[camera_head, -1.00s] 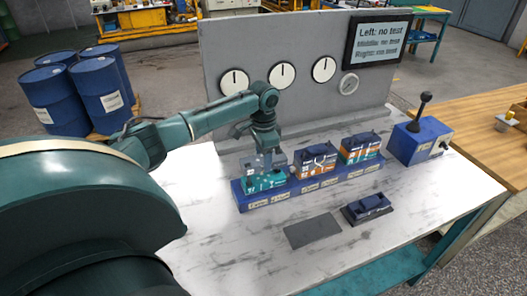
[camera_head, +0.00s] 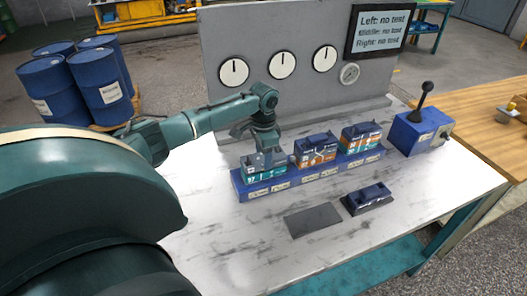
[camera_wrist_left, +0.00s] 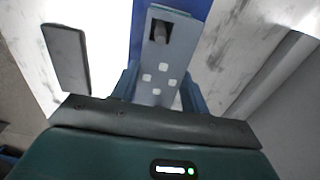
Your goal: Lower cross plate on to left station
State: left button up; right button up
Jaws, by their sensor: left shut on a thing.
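My left gripper (camera_head: 262,150) points down over the left station and is shut on a grey cross plate (camera_head: 257,161). The plate sits at the top of the teal left station block (camera_head: 264,175); I cannot tell if it is fully seated or a little above. In the left wrist view the plate (camera_wrist_left: 158,80) shows white spots and a dark opening with a peg, between the two blue fingers (camera_wrist_left: 160,92). The gripper hides part of the plate and block. My right gripper is not in view.
The blue base (camera_head: 306,182) also carries middle (camera_head: 316,155) and right (camera_head: 361,140) orange blocks with dark tops. In front lie a dark flat pad (camera_head: 313,220) and a dark handled block (camera_head: 368,198). A gauge panel (camera_head: 290,95) stands behind; a lever box (camera_head: 418,132) is right.

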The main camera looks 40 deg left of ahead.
pick_arm(q)
jog(key=shift+f, duration=0.45)
dwell(0.5)
jog(key=o, duration=1.5)
jog(key=shift+f, duration=0.15)
notch_tip(320, 180, up, 13)
jog(key=shift+r+b, duration=0.2)
jog(key=shift+b, duration=0.3)
